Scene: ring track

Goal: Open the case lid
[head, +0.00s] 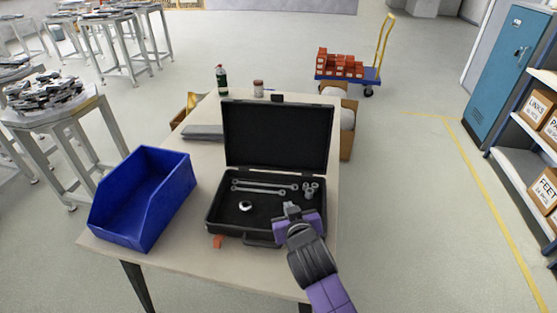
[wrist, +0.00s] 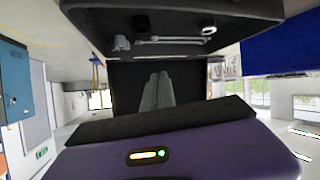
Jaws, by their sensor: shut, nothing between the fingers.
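The black case (head: 222,215) sits on the table, and its lid (head: 277,135) stands open and upright at the back. In its base lie two wrenches (head: 265,187), a few small sockets (head: 311,188) at the right and a shiny ring-like piece (head: 245,206). My gripper (head: 291,208) is shut and empty over the front right of the case, and hides that part. In the wrist view, its closed fingers (wrist: 157,92) show against the dark lid (wrist: 128,84), with the case base (wrist: 165,14) and tools at the top. I cannot tell whether the gripper touches the case.
A blue bin (head: 145,205) stands left of the case on the table (head: 190,265). A green bottle (head: 222,80), a small jar (head: 258,88) and a grey flat item (head: 203,132) are behind. Cardboard boxes stand beyond the table. Open floor lies to the right, before shelves (head: 520,145).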

